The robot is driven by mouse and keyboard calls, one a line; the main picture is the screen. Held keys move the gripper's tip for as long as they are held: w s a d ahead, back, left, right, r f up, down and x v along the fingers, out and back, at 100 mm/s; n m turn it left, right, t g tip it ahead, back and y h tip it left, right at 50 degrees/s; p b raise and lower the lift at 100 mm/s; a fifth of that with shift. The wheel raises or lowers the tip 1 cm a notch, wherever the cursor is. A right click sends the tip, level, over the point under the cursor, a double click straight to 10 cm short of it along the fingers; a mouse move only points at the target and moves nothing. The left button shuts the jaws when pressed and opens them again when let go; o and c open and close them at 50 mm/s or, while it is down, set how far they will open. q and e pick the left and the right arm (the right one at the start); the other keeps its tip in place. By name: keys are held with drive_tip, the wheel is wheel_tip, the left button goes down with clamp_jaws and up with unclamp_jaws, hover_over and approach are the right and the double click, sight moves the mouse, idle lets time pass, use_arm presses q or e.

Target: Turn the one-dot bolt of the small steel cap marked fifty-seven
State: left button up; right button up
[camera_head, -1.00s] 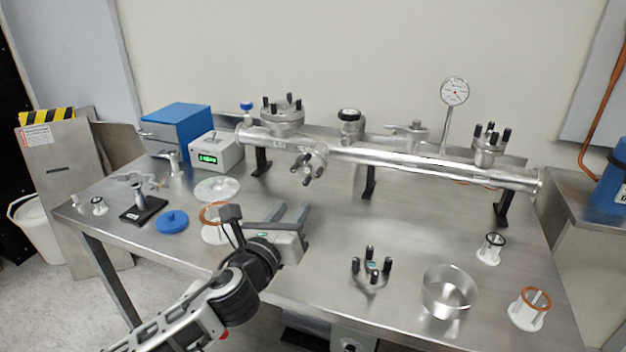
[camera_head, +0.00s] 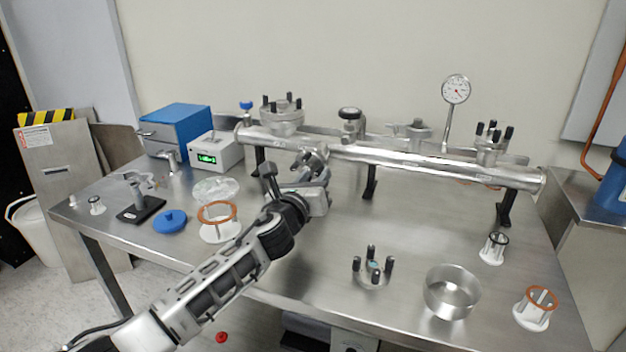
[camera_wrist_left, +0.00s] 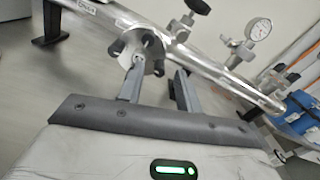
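A small steel cap (camera_head: 311,156) with black-ended bolts sits on the short port at the front of the long steel tube. The cap also shows in the left wrist view (camera_wrist_left: 138,48), with black bolt ends around its rim. I cannot read its number or any dots. My left gripper (camera_head: 312,174) is just in front of this cap and partly hides it in the head view. In the left wrist view its two fingers (camera_wrist_left: 160,72) stand apart. The left finger overlaps the cap in the picture; I cannot tell if they touch. My right gripper is not in view.
The steel tube (camera_head: 430,163) runs across the back on black stands and carries a gauge (camera_head: 456,90). A loose steel cap with black bolts (camera_head: 372,270) and a steel bowl (camera_head: 452,292) stand front right. A copper-ringed stand (camera_head: 219,222) is at left.

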use_arm(q)
clamp_jaws()
drive_tip(key=shift+n, duration=0.3)
drive_tip(key=n, duration=0.2)
drive_tip(key=shift+f+n, duration=0.1)
drive_tip(key=shift+n, duration=2)
unclamp_jaws()
